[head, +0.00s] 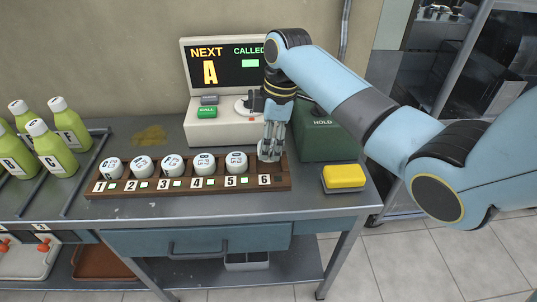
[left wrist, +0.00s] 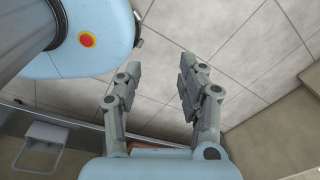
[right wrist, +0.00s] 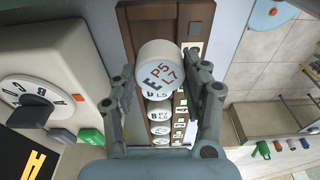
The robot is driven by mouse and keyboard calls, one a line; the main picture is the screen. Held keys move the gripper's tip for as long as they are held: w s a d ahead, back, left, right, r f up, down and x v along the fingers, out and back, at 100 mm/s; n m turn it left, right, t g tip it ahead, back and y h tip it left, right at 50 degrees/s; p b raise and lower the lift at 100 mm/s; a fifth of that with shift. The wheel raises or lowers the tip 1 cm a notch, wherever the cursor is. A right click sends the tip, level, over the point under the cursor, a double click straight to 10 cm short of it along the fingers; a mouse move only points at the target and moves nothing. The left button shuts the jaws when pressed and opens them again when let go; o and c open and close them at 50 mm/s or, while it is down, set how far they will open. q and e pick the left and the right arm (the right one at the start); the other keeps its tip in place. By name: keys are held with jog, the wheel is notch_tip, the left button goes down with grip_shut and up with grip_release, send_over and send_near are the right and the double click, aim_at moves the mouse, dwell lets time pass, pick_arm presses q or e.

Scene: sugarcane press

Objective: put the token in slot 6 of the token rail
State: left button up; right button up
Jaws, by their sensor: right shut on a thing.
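My right gripper (head: 271,150) points down at the right end of the brown token rail (head: 130,190), just behind the label 6. It is shut on a white token (right wrist: 160,68) with printed letters and digits, which sits between the two fingers (right wrist: 160,80) in the right wrist view. In the head view the fingers mostly hide this token; whether it touches the slot floor I cannot tell. White tokens stand at labels 1 to 5, such as the one at 5 (head: 236,162). My left gripper (left wrist: 160,72) is open and empty above floor tiles.
A display console (head: 222,122) with a dial stands behind the rail. A green HOLD box (head: 325,140) and a yellow-topped block (head: 343,178) stand to the right. Green bottles (head: 50,148) stand at the left. The bench front (head: 200,207) is clear.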

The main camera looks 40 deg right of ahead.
jog(key=shift+w+d+f, duration=0.25)
jog(key=shift+w+f, duration=0.1)
jog(key=shift+f, duration=0.2)
notch_tip(320, 180, down, 3)
jog(key=shift+r, duration=0.15)
jog(key=shift+f, duration=0.45)
jog(key=o, duration=1)
jog(key=shift+c, duration=0.2)
pick_arm(q)
jog(key=shift+w+a+f, duration=0.1)
jog(key=shift+w+f, duration=0.05)
jog(key=shift+w, duration=1.05)
pick_arm(e)
jog(key=shift+o, duration=0.6)
pick_arm(q)
jog(key=shift+t, duration=0.3)
jog(key=shift+w+r+p, duration=0.1)
jog(key=shift+r+p, duration=0.2)
jog(key=shift+r, duration=0.15)
pick_arm(e)
jog(key=r, duration=0.4)
jog(key=d+r, duration=0.1)
jog(key=r, duration=0.3)
jog(key=s+r, duration=0.1)
jog(key=r, duration=0.3)
jog(key=shift+d, duration=0.25)
